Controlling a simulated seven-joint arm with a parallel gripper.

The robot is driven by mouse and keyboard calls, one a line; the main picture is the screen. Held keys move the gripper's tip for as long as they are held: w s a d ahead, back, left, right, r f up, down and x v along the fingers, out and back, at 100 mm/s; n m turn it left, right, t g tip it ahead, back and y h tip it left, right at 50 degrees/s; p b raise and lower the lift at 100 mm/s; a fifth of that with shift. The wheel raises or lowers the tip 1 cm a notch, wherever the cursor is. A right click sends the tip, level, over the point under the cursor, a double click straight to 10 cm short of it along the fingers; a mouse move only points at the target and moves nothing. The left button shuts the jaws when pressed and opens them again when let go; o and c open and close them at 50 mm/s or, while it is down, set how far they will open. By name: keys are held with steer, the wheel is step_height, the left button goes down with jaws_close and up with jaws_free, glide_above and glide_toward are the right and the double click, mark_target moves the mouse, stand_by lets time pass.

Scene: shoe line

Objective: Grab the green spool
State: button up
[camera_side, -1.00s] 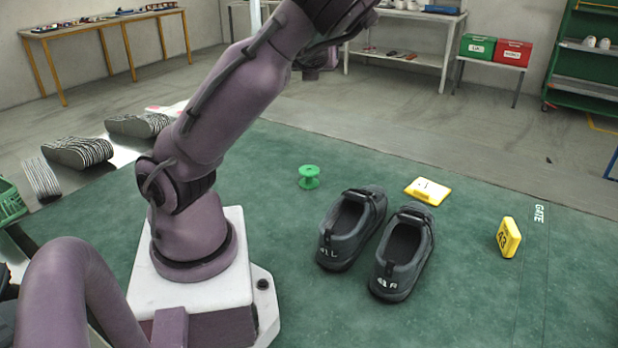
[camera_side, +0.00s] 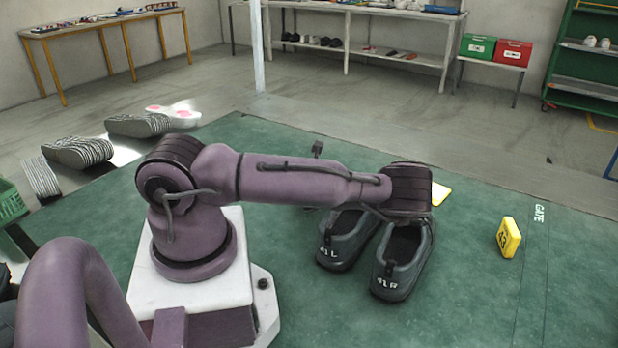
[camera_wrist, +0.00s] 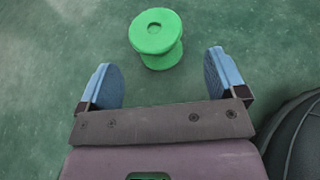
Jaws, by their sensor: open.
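The green spool (camera_wrist: 156,38) stands upright on the green mat in the wrist view, just ahead of my gripper and a little left of the middle. My gripper (camera_wrist: 160,78) is open and empty, with one blue-padded finger on each side. The spool lies beyond the fingertips, in line with the gap between them, and is not touched. In the side view my arm hides the spool and most of my gripper.
A dark pair of shoes (camera_side: 340,240) stands on the mat (camera_side: 480,300) beside my gripper; one shoe's edge (camera_wrist: 300,145) shows at right in the wrist view. A yellow numbered marker (camera_side: 508,237) stands farther right.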

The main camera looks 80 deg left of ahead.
steer(key=x, duration=0.6)
steer(key=shift+a+r, duration=0.1)
steer(key=shift+a, duration=0.2)
steer(key=c, duration=1)
